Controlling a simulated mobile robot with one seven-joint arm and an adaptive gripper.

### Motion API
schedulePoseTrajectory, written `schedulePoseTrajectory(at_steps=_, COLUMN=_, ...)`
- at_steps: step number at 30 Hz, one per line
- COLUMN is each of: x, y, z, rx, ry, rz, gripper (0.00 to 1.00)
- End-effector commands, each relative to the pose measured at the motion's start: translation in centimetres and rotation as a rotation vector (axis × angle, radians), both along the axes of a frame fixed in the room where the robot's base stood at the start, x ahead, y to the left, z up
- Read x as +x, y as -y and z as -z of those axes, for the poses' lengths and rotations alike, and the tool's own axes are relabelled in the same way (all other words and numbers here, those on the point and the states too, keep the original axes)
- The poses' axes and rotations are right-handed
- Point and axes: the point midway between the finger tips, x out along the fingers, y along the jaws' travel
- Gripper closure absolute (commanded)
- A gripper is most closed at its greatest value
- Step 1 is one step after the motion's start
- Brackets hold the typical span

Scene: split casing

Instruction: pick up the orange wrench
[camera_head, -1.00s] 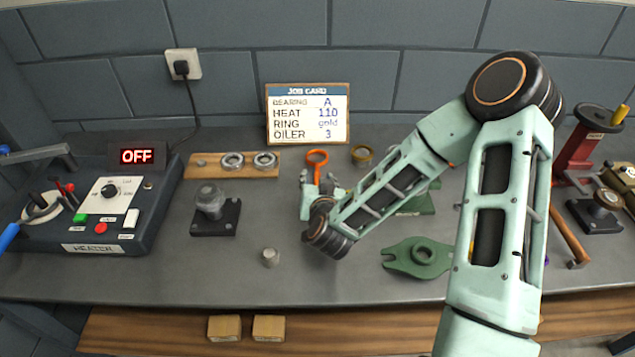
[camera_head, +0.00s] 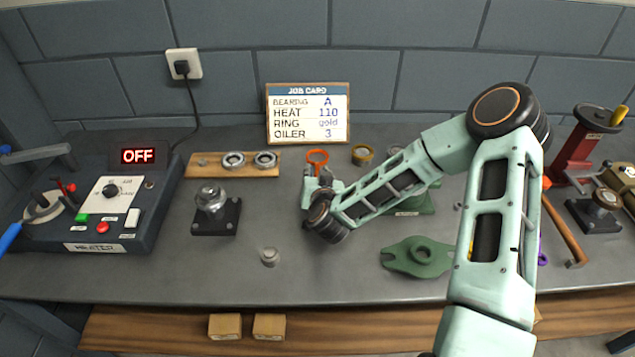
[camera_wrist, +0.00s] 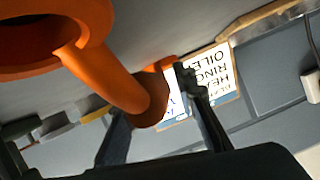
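The orange wrench (camera_head: 317,157) is at the back of the bench, below the job card, with its ring in sight. In the wrist view the wrench (camera_wrist: 115,75) is close, with its large ring at the upper left and its shaft running down to the middle. My gripper (camera_wrist: 158,112) has its two dark fingers apart, one on each side of the shaft's end. A gap shows between the shaft and the right finger. Contact at the left finger cannot be told. In the head view my gripper (camera_head: 322,182) is just in front of the wrench and hides its lower part.
The job card (camera_head: 308,114) stands behind. A wooden board (camera_head: 210,170) with metal rings lies left, and a gold ring (camera_head: 362,154) right. A green flanged part (camera_head: 418,257) and a small metal piece (camera_head: 269,257) are in front. The front left bench is clear.

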Motion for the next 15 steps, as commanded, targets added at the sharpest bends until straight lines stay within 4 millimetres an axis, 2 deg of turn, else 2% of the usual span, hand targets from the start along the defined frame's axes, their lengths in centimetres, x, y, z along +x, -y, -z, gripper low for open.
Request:
schedulePoseTrajectory(at_steps=1, x=-0.01, y=0.00, z=0.00, rx=0.000, ry=0.000, rz=0.000, gripper=0.82)
schedulePoseTrajectory(at_steps=6, x=-0.02, y=-0.01, z=-0.01, rx=0.000, ry=0.000, rz=0.000, gripper=1.00)
schedulePoseTrajectory(at_steps=15, x=-0.06, y=-0.05, z=0.03, rx=0.000, ry=-0.002, rz=-0.001, gripper=1.00)
